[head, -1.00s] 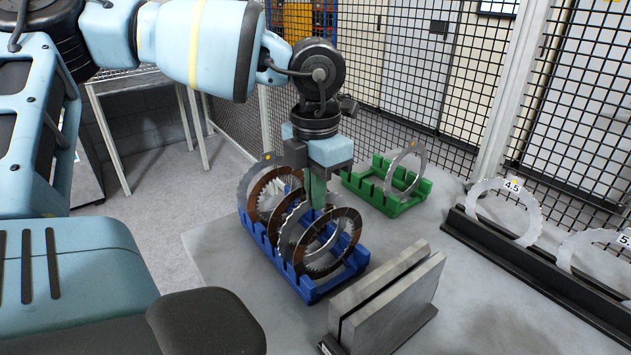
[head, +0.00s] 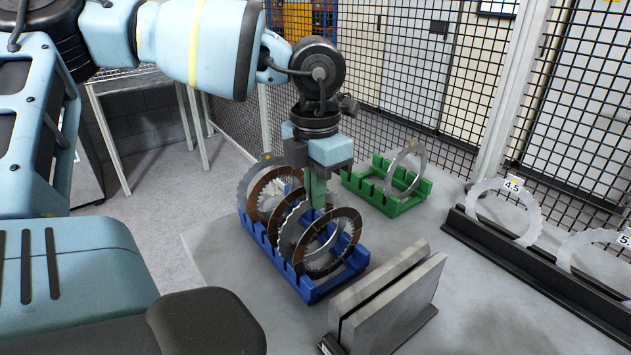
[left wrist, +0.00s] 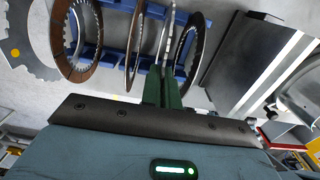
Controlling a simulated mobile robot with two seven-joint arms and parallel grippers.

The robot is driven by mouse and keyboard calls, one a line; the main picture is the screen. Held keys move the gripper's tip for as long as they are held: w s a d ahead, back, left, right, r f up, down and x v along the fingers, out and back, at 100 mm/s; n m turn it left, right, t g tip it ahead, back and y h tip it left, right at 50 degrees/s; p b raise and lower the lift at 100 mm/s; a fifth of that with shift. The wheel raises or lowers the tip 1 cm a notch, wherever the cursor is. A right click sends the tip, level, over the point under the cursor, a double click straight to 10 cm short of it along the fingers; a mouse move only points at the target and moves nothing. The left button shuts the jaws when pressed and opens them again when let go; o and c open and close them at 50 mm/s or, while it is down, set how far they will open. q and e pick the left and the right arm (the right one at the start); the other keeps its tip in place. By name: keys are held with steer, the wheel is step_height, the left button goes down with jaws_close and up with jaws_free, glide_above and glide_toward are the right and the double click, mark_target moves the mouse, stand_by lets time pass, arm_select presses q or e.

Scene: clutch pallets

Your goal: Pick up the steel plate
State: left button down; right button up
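Several ring plates stand upright in the blue slotted rack (head: 312,290), brown friction rings and bare grey steel ones. My left gripper (head: 318,203) reaches down from above into the rack among the rings. Its green fingers (left wrist: 163,90) are close together in the left wrist view, with the edge of a thin grey steel plate (left wrist: 167,38) between them. In the head view this steel plate (head: 286,236) is partly hidden by the rings in front. It still stands in the rack. My right gripper is not in view.
A green rack (head: 385,205) with one steel ring (head: 419,160) stands behind. A grey metal block pair (head: 392,305) stands at the front. A black rail (head: 520,262) with labelled pale rings is at the right. Wire mesh fencing closes off the back.

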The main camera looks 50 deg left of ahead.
arm_select(q)
step_height(320, 180, up, 18)
stand_by(0.5)
steer(key=shift+a, duration=0.1)
